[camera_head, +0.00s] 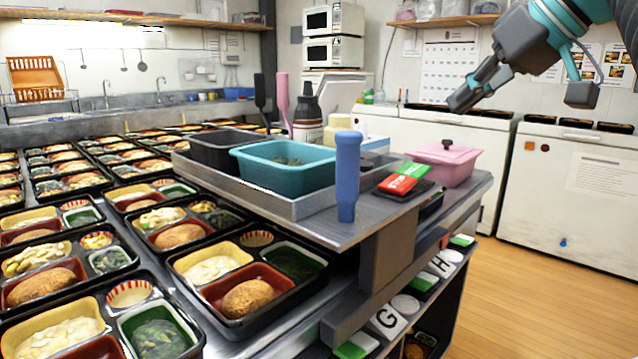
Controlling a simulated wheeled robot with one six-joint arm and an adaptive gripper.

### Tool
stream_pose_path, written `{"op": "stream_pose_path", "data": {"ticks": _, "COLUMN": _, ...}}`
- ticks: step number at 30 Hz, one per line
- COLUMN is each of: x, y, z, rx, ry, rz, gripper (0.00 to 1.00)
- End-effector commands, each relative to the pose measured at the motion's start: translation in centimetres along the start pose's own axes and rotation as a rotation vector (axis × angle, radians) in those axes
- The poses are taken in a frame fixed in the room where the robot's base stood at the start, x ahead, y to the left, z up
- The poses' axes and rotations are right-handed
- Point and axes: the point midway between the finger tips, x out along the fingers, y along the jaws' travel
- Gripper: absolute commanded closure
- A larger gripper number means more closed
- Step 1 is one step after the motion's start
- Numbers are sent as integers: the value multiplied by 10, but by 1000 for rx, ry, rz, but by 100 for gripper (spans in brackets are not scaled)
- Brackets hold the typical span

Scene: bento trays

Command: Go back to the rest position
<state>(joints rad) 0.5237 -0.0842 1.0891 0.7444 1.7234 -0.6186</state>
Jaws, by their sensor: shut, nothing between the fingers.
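My gripper (468,97) is at the upper right, at the end of my arm, in the air. Its fingers point down and to the left. They are closed together with nothing between them. The gripper is above and to the right of the raised shelf (345,232), well apart from everything on it. In the picture it lies in front of the white freezers along the back wall.
The shelf holds a teal bin (290,180), a black bin (215,158), an upright blue-handled tool (347,170), a pink lidded pot (448,160) and a red-green item (403,180). Filled bento trays (240,320) cover the left counter. White freezers (560,200) stand behind open floor.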

Motion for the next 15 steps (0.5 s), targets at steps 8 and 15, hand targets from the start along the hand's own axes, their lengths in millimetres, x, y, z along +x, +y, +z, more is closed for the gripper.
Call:
{"op": "stream_pose_path", "data": {"ticks": 8, "x": 58, "y": 64, "z": 52, "rx": 345, "ry": -34, "rz": 179, "gripper": 100}}
{"op": "stream_pose_path", "data": {"ticks": 15, "x": 116, "y": 77, "z": 137, "rx": 525, "ry": -92, "rz": 352, "gripper": 100}}
